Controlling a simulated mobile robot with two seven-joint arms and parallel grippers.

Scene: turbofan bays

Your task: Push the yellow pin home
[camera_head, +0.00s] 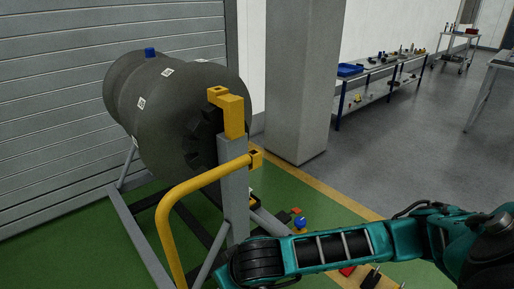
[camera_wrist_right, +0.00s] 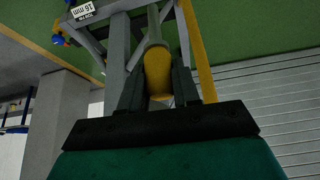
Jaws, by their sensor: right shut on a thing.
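In the right wrist view, the yellow pin (camera_wrist_right: 158,68) shows as a rounded yellow grip between my two dark fingers, with a grey part (camera_wrist_right: 153,25) beyond it. My right gripper (camera_wrist_right: 157,84) is shut on the yellow grip. The pin's far end meets or passes in front of the grey stand frame; I cannot tell how deep it sits. In the head view my right arm reaches in from the right, and its gripper and the pin are hidden. My left gripper is in neither view.
A grey turbofan (camera_head: 180,105) rests on a grey stand with a post (camera_head: 234,180), a yellow bracket (camera_head: 233,115) on top and a curved yellow rail (camera_head: 166,212). A "16 mm" label (camera_wrist_right: 83,12) shows on the frame. A column (camera_head: 300,80) and workbench (camera_head: 375,92) stand behind.

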